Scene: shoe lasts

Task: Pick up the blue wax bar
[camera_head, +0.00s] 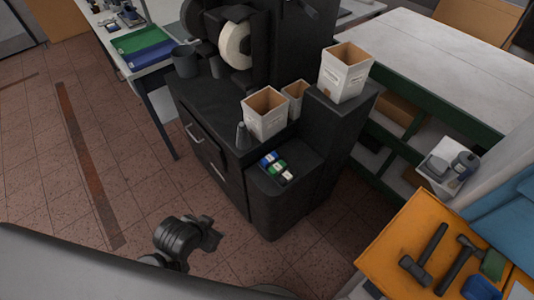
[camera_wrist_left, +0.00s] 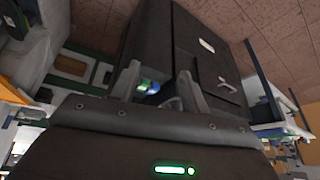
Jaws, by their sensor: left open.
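The blue wax bar (camera_head: 268,159) lies on a low black ledge (camera_head: 262,184) of the dark cabinet in the head view. A green bar (camera_head: 279,167) and a dark bar with a white part (camera_head: 287,176) lie beside it. In the left wrist view, the blue bar (camera_wrist_left: 154,88) and a green patch (camera_wrist_left: 144,83) show small between the fingers of my left gripper (camera_wrist_left: 159,84). That gripper is open and empty, apart from the bars. My right gripper is not in view.
A grey cone-shaped piece (camera_head: 243,136) stands behind the bars. Open boxes (camera_head: 265,113) (camera_head: 345,72) stand on the cabinet and its raised block. An orange mat (camera_head: 400,250) with hammers (camera_head: 423,259) lies at lower right. The floor left of the cabinet is clear.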

